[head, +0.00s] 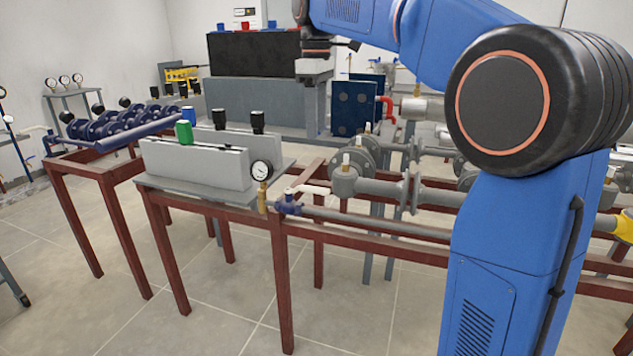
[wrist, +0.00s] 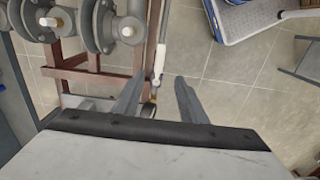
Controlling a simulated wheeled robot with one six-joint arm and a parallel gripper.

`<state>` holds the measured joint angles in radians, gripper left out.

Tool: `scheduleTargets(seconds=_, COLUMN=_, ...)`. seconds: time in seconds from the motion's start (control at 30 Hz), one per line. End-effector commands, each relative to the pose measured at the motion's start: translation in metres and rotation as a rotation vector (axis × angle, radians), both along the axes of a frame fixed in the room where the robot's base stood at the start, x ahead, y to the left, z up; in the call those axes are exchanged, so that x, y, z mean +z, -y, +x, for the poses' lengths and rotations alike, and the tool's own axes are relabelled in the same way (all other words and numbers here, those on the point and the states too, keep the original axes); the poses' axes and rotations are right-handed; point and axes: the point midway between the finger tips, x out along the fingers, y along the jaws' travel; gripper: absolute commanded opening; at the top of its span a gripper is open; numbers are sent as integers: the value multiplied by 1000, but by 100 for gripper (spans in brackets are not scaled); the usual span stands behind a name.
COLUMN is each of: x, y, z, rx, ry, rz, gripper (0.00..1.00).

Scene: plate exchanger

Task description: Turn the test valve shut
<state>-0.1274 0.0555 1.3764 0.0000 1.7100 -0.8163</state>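The test valve (head: 288,207) has a small blue body at the near corner of the red frame, beside the dial gauge. Its white lever (head: 312,189) points right, roughly along the grey pipe. In the wrist view the white lever (wrist: 159,62) lies just beyond the fingertips, in line with the gap between them. My gripper (wrist: 157,90) is open, with two grey fingers apart and nothing held. Depth between the fingers and the lever is hard to judge. The valve body is mostly hidden in the wrist view.
The dial gauge (head: 262,170) stands close left of the valve on a brass fitting. Flanged pipework (head: 365,155) lies to the right and behind. Floor in front is clear.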

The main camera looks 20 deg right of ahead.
Motion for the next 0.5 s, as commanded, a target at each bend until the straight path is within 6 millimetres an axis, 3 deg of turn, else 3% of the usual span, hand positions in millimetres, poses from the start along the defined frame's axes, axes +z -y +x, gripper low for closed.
scheduleTargets(seconds=0.5, x=-91, y=0, z=-1, rx=-1, ry=-3, rz=0, gripper=38)
